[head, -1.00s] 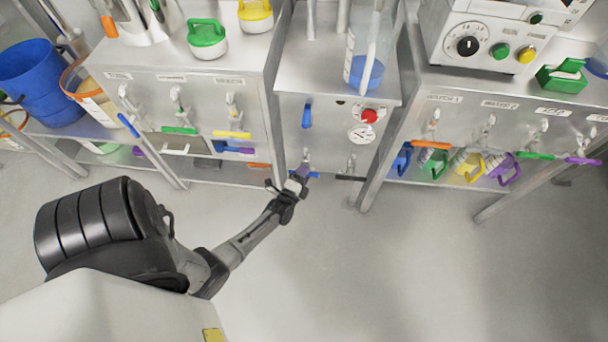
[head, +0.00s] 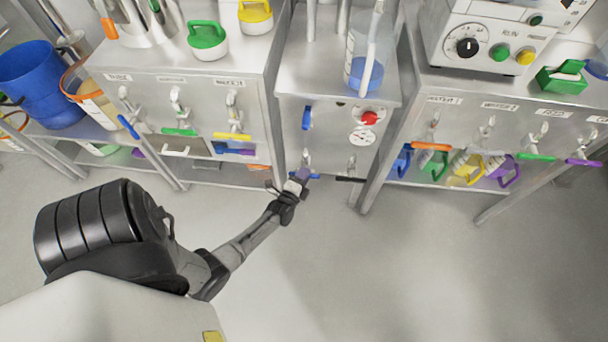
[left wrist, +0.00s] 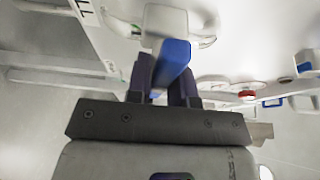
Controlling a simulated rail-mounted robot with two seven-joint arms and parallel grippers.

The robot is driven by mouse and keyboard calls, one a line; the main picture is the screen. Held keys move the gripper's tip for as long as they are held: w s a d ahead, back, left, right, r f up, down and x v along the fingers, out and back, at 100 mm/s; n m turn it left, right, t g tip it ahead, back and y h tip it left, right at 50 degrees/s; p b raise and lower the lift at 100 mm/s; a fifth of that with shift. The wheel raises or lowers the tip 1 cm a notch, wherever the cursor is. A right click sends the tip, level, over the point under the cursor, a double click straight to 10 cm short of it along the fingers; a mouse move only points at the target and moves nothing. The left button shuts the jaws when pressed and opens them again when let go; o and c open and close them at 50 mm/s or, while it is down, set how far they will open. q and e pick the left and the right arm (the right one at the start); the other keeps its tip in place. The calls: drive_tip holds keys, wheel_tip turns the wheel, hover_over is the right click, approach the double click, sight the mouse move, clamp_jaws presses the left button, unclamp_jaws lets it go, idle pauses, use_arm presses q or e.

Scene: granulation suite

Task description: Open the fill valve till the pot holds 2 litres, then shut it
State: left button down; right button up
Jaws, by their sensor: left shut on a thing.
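My left gripper (head: 299,181) is at the low front of the middle steel cabinet (head: 335,82). It is shut on a blue lever handle (head: 313,176) of a low tap there. In the left wrist view the fingers (left wrist: 165,85) close on both sides of the blue handle (left wrist: 174,58), with a pale fitting (left wrist: 165,20) behind it. A clear, marked vessel (head: 355,48) with blue at its bottom stands on this cabinet; I cannot read its level. No label tells me which tap is the fill valve. My right gripper is not in view.
The middle cabinet also has an upright blue lever (head: 306,118), a red knob (head: 369,118), a dial (head: 362,137) and a low black lever (head: 350,179). Cabinets with coloured tap levers stand on both sides. A blue bucket (head: 38,85) is far left. The front floor is clear.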

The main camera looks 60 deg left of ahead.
use_arm(q)
drive_tip(key=n+t+y+b, duration=0.1)
drive_tip(key=n, duration=0.3)
drive_tip(key=shift+f, duration=0.1)
drive_tip(key=n+y+b, duration=0.1)
drive_tip(key=n, duration=0.2)
drive_tip(key=n+y+b, duration=0.1)
drive_tip(key=n, duration=0.1)
drive_tip(key=shift+n+y, duration=0.4)
drive_tip(key=n+y, duration=0.1)
drive_tip(key=n, duration=0.1)
drive_tip(key=n+y+b, duration=0.1)
drive_tip(key=n, duration=0.1)
drive_tip(key=shift+n+g, duration=0.3)
drive_tip(key=shift+n, duration=0.1)
drive_tip(key=n+g+y, duration=0.1)
drive_tip(key=n, duration=0.2)
drive_tip(key=shift+y+b, duration=0.3)
drive_tip(key=shift+n+g+y, duration=0.6)
drive_tip(key=shift+n+g, duration=0.1)
drive_tip(key=shift+n, duration=1.4)
drive_tip(key=shift+n+b, duration=0.3)
drive_tip(key=shift+n, duration=0.1)
